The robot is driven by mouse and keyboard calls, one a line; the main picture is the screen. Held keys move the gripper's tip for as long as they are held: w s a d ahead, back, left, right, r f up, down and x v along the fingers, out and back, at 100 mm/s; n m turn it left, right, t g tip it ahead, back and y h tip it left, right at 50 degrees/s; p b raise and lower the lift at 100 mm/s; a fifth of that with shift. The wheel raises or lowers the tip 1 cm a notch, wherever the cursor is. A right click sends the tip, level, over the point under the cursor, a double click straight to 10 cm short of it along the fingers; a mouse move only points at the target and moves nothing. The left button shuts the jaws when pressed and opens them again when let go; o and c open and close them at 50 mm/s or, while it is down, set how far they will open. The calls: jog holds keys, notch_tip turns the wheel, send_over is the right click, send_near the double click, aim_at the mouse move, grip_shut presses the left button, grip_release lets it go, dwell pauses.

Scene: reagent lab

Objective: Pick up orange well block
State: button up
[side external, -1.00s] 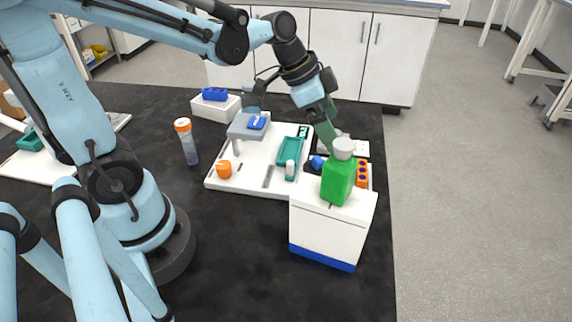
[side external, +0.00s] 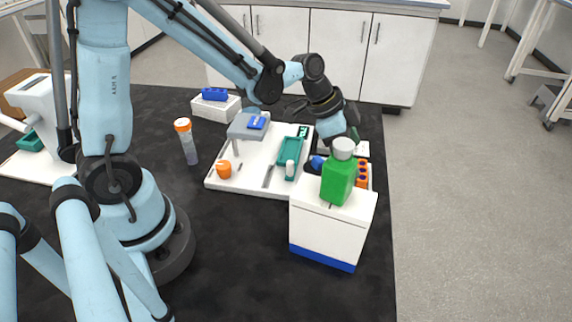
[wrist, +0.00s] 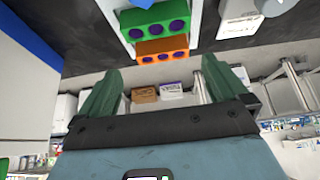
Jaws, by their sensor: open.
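A green bottle (side external: 337,181) with a grey cap stands on a white box (side external: 325,232) close in front of the orange block. A teal tray (side external: 290,152), an orange-capped tube (side external: 187,142) and an orange knob (side external: 224,170) stand further left.

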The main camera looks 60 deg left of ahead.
aim_at(361, 169)
jog(key=shift+x, duration=2.5)
jog(key=shift+w+a, duration=0.1)
jog(key=shift+w, duration=0.05)
jog(key=shift+c, duration=0.5)
jog(key=c, duration=0.9)
